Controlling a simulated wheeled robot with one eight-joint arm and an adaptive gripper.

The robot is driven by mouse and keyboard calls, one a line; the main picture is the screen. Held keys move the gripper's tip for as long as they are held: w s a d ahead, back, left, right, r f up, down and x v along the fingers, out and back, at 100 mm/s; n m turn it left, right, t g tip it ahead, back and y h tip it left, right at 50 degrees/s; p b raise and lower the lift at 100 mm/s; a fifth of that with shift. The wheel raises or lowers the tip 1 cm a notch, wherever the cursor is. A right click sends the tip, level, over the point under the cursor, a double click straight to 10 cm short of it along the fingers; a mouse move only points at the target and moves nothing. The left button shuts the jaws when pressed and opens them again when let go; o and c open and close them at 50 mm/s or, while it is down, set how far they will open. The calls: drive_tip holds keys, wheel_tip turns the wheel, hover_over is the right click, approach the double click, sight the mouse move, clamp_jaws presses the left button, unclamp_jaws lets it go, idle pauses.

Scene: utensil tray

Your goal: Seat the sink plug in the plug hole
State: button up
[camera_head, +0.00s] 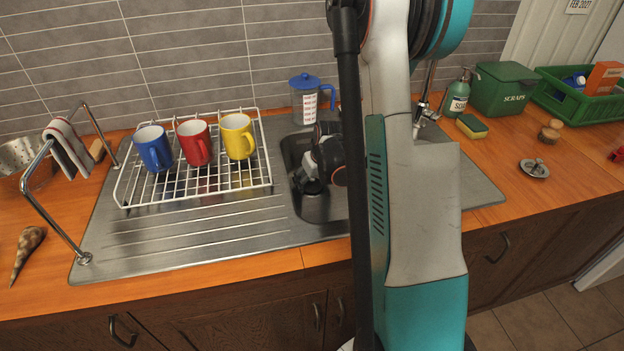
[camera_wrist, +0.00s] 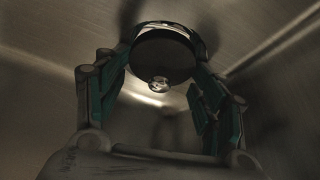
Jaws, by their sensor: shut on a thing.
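My gripper (camera_wrist: 163,62) is shut on the sink plug (camera_wrist: 165,55), a dark round disc with a shiny rim and a small bright knob. The fingers sit on either side of the disc in the wrist view. In the head view my gripper (camera_head: 308,183) is down inside the sink basin (camera_head: 325,211), and I cannot make out the plug there. The plug hole is not clearly visible in either view. I cannot tell whether the plug touches the basin floor.
A drying rack (camera_head: 192,194) with blue, red and yellow mugs stands left of the basin. A blue-lidded jug (camera_head: 305,103) is behind it. A tap (camera_head: 422,112), soap bottle (camera_head: 457,98) and sponge (camera_head: 471,126) are right. A round metal item (camera_head: 535,168) lies on the worktop.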

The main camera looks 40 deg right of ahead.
drive_tip(key=shift+s+f, duration=0.25)
drive_tip(key=shift+f, duration=0.2)
drive_tip(key=o, duration=1.5)
drive_tip(key=shift+f, duration=0.1)
drive_tip(key=shift+o, duration=1.4)
drive_tip(key=shift+w+f, duration=0.15)
drive_tip(key=shift+w, duration=0.05)
drive_tip(key=shift+s+r, duration=0.1)
drive_tip(key=shift+r, duration=0.15)
drive_tip(key=shift+r, duration=0.1)
drive_tip(key=shift+r, duration=0.2)
drive_tip(key=shift+r+p, duration=1.75)
drive_tip(key=shift+r, duration=0.6)
